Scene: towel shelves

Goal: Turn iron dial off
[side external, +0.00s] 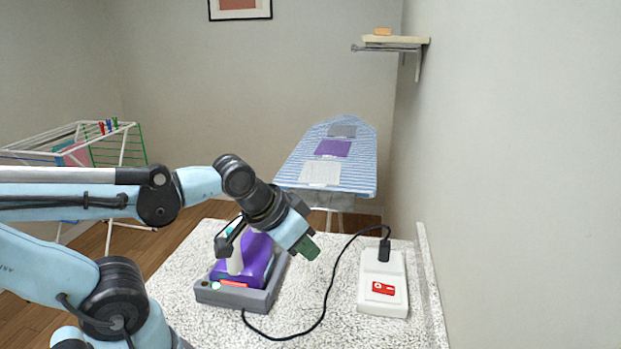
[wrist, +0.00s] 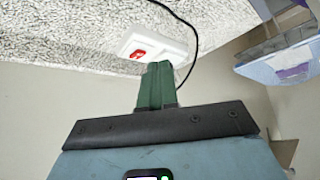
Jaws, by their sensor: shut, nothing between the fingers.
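The iron (side external: 262,252), purple and white, sits on a grey stand (side external: 240,298) on the speckled counter. My arm partly hides it, and I cannot single out its dial. My gripper (side external: 309,247) has green fingers, which are shut and empty. It is in the air, to the right of the iron in the side view and apart from it. In the wrist view my gripper (wrist: 158,68) points toward a white box (wrist: 172,45) with a red switch (wrist: 140,48); the iron does not show there.
The white box also shows on the counter's right side (side external: 383,303), with a black plug and cord (side external: 325,300) running left to the iron's stand. A wall stands at the right. Behind are an ironing board (side external: 363,165) with folded cloths and a drying rack (side external: 130,140).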

